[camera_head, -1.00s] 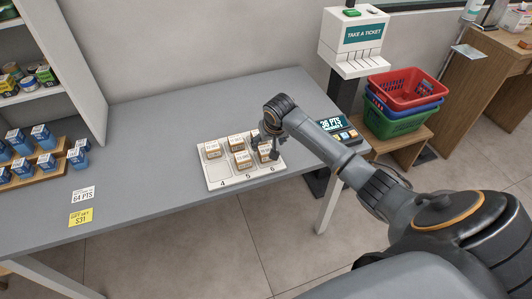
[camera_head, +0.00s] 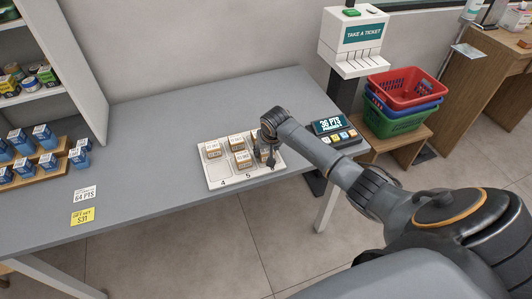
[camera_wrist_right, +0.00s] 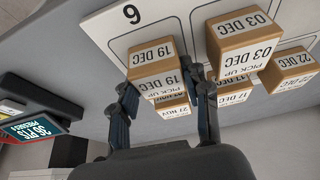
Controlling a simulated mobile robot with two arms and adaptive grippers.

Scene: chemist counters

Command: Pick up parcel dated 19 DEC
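The parcel dated 19 DEC (camera_wrist_right: 152,64) is a small brown box with white labels, standing in the tray's numbered end cell in the right wrist view. In the head view the same parcel (camera_head: 262,154) is partly hidden by my right gripper. My right gripper (camera_wrist_right: 166,104) is open, with one finger toward each side of this parcel. I see no clear grip on it. In the head view the right gripper (camera_head: 270,160) is low over the tray's right end. My left gripper is not in view.
The white tray (camera_head: 217,183) holds several similar parcels, including one dated 03 DEC (camera_wrist_right: 240,38) close beside the 19 DEC one. A points display (camera_head: 336,130) stands right of the tray.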

